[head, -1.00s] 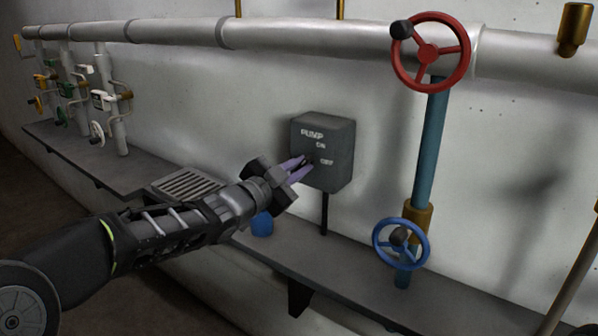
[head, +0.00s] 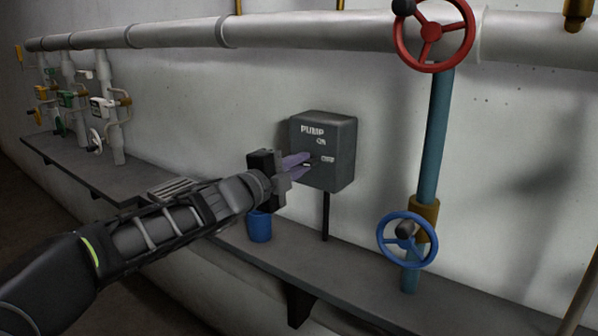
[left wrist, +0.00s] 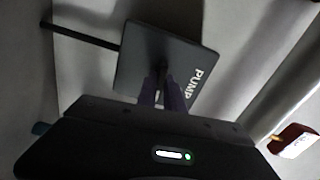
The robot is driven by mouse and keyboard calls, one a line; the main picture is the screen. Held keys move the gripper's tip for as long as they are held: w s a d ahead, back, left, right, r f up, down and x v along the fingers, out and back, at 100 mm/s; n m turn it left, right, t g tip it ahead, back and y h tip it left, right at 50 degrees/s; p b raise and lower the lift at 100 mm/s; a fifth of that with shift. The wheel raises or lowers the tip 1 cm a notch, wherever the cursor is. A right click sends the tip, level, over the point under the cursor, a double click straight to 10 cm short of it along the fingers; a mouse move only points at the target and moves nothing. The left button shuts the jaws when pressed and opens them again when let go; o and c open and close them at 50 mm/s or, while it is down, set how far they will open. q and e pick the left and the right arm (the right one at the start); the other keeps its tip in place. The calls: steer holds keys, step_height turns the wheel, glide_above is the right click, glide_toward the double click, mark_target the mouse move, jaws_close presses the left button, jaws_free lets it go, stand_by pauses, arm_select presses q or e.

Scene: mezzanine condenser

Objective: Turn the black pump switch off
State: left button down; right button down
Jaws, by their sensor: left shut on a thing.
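The grey pump box (head: 335,150) is mounted on the wall in the middle of the head view, with PUMP, ON and OFF printed on its face. My left gripper (head: 308,163) reaches it from the left, its purple fingers at the box face beside the ON and OFF labels. The fingers are shut on the black pump switch (left wrist: 163,78), which shows as a dark lever between them in the left wrist view. The switch is mostly hidden by the fingers, so its exact angle is hard to tell. The pump box also shows in the left wrist view (left wrist: 135,60). My right gripper is not in view.
A red valve wheel (head: 432,30) and a blue valve wheel (head: 407,240) sit on a blue pipe (head: 434,140) right of the box. A blue cup (head: 259,228) stands on the grey ledge (head: 345,275) below my left gripper. Several small valves stand at far left.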

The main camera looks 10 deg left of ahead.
arm_select(q)
steer(key=shift+f+m, duration=0.1)
steer(key=shift+m, duration=0.4)
steer(key=c, duration=1.5)
jaws_free()
steer(key=shift+o, duration=0.2)
steer(key=v, duration=0.7)
steer(key=shift+s, duration=0.35)
steer(key=shift+a, duration=0.1)
